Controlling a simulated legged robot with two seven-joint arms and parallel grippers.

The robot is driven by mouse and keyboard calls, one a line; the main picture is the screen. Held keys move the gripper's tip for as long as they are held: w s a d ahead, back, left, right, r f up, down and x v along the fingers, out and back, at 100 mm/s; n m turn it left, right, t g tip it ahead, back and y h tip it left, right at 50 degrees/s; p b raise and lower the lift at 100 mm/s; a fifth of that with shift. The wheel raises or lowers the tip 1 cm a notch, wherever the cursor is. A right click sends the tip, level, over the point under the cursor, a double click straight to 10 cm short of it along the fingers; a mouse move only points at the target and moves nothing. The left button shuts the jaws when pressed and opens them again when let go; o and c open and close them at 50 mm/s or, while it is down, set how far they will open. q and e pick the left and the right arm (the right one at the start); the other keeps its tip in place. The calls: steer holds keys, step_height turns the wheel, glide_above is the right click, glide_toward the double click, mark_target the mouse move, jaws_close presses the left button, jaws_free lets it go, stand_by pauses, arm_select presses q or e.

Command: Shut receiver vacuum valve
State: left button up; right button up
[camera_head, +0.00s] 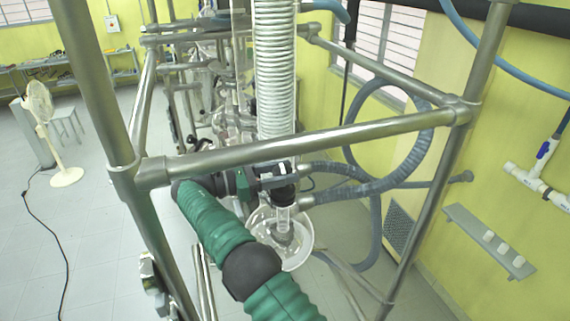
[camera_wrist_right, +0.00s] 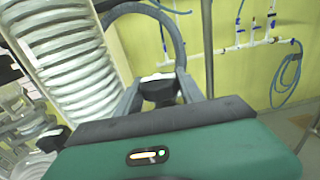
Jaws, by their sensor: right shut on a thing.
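My right arm comes in from the bottom of the head view, and my right gripper (camera_head: 276,178) reaches to the glass column's lower end, behind the frame's front bar. In the right wrist view, the gripper (camera_wrist_right: 160,85) has its two grey fingers closed on either side of a black valve knob (camera_wrist_right: 158,92) with a whitish top. The knob (camera_head: 284,170) shows only partly in the head view, beside the fingers. I cannot tell from the views how far the valve is turned. My left gripper is not in view.
A coiled glass condenser (camera_head: 275,75) rises above the knob. A round glass vessel (camera_head: 297,250) is below. Metal frame bars (camera_head: 310,142) surround the area. Grey hoses (camera_head: 375,185) run to the right. A white fan (camera_head: 50,135) stands on open floor at left.

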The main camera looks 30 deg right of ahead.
steer(key=shift+r, duration=0.25)
steer(key=o, duration=1.1)
steer(key=shift+w, duration=0.1)
steer(key=shift+o, duration=1.4)
steer(key=shift+a, duration=0.1)
steer(key=shift+w+a+f, duration=0.1)
steer(key=shift+w+a, duration=0.1)
steer(key=shift+a, duration=0.05)
steer(key=shift+s, duration=0.1)
